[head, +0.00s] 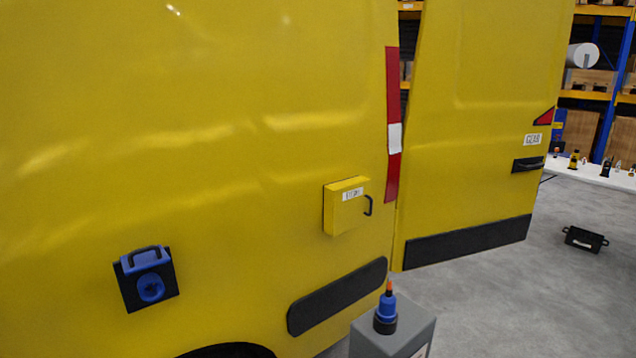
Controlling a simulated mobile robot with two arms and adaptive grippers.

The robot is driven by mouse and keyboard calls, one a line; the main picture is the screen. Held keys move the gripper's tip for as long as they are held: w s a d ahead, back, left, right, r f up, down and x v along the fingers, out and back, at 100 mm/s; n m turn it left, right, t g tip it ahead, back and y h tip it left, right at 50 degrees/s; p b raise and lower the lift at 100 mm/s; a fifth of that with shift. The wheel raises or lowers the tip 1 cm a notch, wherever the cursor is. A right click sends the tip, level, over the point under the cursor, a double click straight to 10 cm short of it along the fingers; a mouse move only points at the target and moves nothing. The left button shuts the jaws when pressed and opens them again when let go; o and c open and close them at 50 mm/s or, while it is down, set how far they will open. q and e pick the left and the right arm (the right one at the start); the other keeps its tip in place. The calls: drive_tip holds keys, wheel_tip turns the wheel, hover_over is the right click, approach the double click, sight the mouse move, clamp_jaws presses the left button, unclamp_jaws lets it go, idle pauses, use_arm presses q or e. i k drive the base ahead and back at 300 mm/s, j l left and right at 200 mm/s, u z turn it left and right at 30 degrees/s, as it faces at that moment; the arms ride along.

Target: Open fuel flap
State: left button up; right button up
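A yellow box-like flap (345,208) stands out from the yellow van's side panel, left of the red light strip. It has a small white label, too small to read surely, and a black handle (368,205) at its right edge. It looks shut. Farther left, a blue fitting (148,275) with a round blue cap and a dark handle on top sits on a black plate on the same panel. Neither of my grippers is in view.
The van's rear door (480,110), labelled GEAR, stands swung out at right. A grey pedestal (420,332) with a blue, orange-tipped item (386,309) stands in front. A black crate (585,239) lies on clear floor at right. Shelving and a white table (600,176) are behind.

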sight(351, 209)
drive_tip(key=i+l, duration=0.15)
drive_tip(key=l, duration=0.2)
drive_tip(key=i+l+u, duration=0.15)
drive_tip(key=l, duration=0.2)
drive_tip(key=i+l, duration=0.2)
drive_tip(key=l, duration=0.2)
drive_tip(key=i+l+u, duration=0.15)
drive_tip(key=l, duration=0.25)
drive_tip(key=i+l, duration=0.1)
drive_tip(key=l, duration=0.25)
drive_tip(key=i+l+u, duration=0.15)
drive_tip(key=l, duration=0.25)
drive_tip(key=i+l, duration=0.1)
drive_tip(key=l, duration=0.3)
drive_tip(key=i+l+u, duration=0.15)
drive_tip(key=l, duration=0.3)
